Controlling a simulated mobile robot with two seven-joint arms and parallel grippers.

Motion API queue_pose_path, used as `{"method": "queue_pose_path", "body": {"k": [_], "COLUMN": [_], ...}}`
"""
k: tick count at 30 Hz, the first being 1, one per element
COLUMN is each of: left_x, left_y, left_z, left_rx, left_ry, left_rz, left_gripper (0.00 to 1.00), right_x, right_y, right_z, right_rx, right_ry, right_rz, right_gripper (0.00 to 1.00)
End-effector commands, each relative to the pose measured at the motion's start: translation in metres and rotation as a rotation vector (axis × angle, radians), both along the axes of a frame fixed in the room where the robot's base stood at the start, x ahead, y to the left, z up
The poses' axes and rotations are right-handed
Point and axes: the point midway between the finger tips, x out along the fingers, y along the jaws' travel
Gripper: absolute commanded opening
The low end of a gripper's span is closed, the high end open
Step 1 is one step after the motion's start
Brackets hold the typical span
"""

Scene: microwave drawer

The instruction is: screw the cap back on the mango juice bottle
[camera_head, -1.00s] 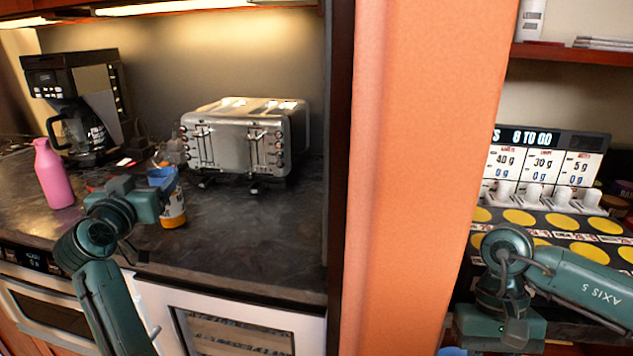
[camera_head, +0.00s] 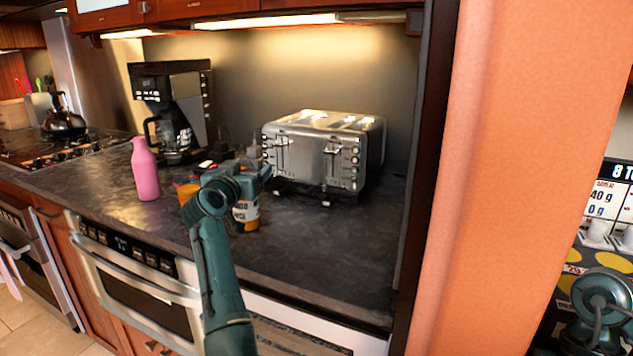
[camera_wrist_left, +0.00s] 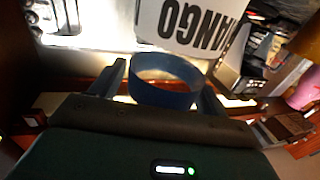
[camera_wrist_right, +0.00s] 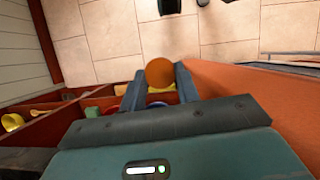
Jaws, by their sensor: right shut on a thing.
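The mango juice bottle (camera_head: 246,214), with a white label and orange lower part, stands on the dark counter in front of the toaster. My left gripper (camera_head: 262,174) is at its upper part and hides its top. In the left wrist view, the upside-down "MANGO" label (camera_wrist_left: 190,25) shows beyond the fingers. A blue ring (camera_wrist_left: 165,98) lies between the open, spread left fingers (camera_wrist_left: 165,85); I cannot tell whether they touch it. My right gripper (camera_wrist_right: 161,85) is shut on the round orange cap (camera_wrist_right: 159,71), over the floor and away from the bottle.
A silver toaster (camera_head: 318,150) stands behind the bottle. A pink bottle (camera_head: 145,170) and a coffee maker (camera_head: 170,105) stand to the left. A small orange item (camera_head: 187,192) is beside my left wrist. An orange wall (camera_head: 500,180) stands right of the counter.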

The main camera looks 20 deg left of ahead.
Motion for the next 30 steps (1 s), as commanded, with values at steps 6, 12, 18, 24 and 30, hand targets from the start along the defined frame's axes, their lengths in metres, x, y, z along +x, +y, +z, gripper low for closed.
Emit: {"method": "queue_pose_path", "body": {"k": [6,12,18,24,30], "left_x": [-0.0002,-0.0003,-0.0003,-0.0003,-0.0003], "left_y": [0.0000,-0.0001,-0.0001,-0.0002,-0.0002], "left_z": [0.0000,-0.0001,-0.0001,-0.0001,-0.0001], "left_rx": [0.000,0.000,0.000,0.000,0.000], "left_ry": [0.000,0.000,0.000,0.000,0.000], "left_rz": [0.000,0.000,0.000,0.000,0.000], "left_gripper": [0.57,0.41,0.25,0.69,0.78], "right_x": [0.0000,0.0000,0.0000,0.0000,0.0000], "right_y": [0.0000,0.0000,0.0000,0.0000,0.0000], "right_z": [0.0000,0.0000,0.0000,0.0000,0.0000], "right_rx": [0.000,0.000,0.000,0.000,0.000], "right_ry": [0.000,0.000,0.000,0.000,0.000], "right_rz": [0.000,0.000,0.000,0.000,0.000], "right_gripper": [0.19,0.19,0.19,0.19,0.19]}}
